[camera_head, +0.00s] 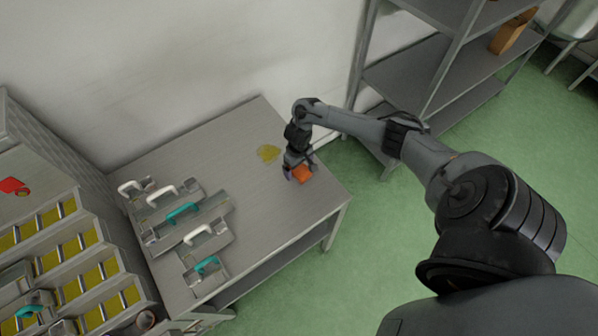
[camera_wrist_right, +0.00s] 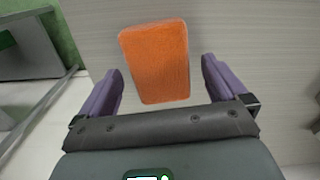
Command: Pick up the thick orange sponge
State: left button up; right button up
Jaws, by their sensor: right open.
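The thick orange sponge (camera_head: 302,174) lies on the grey table (camera_head: 262,202) near its right edge. In the right wrist view the sponge (camera_wrist_right: 156,62) is a slightly tilted orange block on the tabletop. My right gripper (camera_head: 299,172) is at the sponge, its arm reaching in from the right. In the right wrist view its purple fingers (camera_wrist_right: 163,80) are spread apart, one to each side of the sponge's near end, with a gap on both sides. The far part of the sponge extends beyond the fingertips. My left gripper is in neither view.
A yellow puddle-like patch (camera_head: 268,153) lies on the table left of the sponge. Several metal tools with white or teal handles (camera_head: 183,212) lie further left. A metal shelf rack (camera_head: 428,75) stands at the back right. The table between tools and sponge is mostly clear.

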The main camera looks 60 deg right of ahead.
aim_at(299, 168)
jog(key=shift+f, duration=0.2)
jog(key=shift+c, duration=0.5)
jog(key=c, duration=1)
jog(key=shift+r, duration=0.1)
jog(key=shift+r, duration=0.4)
notch_tip(299, 168, up, 4)
jog(key=shift+s+f+p, duration=0.15)
jog(key=shift+p, duration=0.7)
jog(key=shift+s+a+r+p, duration=0.2)
jog(key=shift+s+r+p, duration=0.3)
jog(key=shift+s+r, duration=0.95)
jog(key=shift+s+a+r+p, duration=0.15)
jog(key=shift+s+r+p, duration=0.45)
jog(key=shift+s, duration=1.7)
jog(key=shift+s+a+r+p, duration=0.2)
jog(key=shift+s+r+p, duration=0.25)
jog(key=shift+s+r, duration=1.05)
jog(key=shift+s+f, duration=0.4)
